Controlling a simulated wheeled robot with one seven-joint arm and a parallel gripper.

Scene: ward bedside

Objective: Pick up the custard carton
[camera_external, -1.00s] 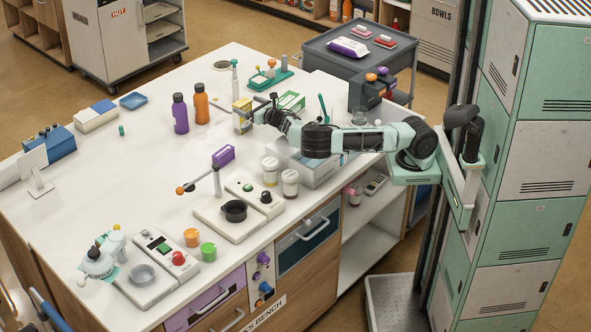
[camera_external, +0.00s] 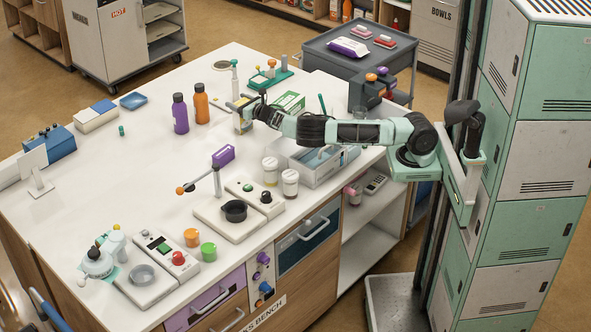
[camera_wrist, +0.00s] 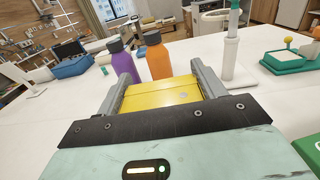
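The custard carton, a yellow box (camera_external: 243,122), stands upright on the white bench, close to the purple and orange bottles. My gripper (camera_external: 241,107) is at its upper part, reaching in from the right. In the wrist view the carton (camera_wrist: 162,95) fills the space between the two grey fingers of my gripper (camera_wrist: 160,80), one finger along each side. I cannot tell whether the fingers press on it or stand just clear. Part of the carton is hidden by the gripper.
A purple bottle (camera_external: 180,113) and an orange bottle (camera_external: 201,108) stand just left of the carton. A green-and-white box (camera_external: 290,102) and a clear bin (camera_external: 312,170) lie to the right, near my arm. The bench's left middle is clear.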

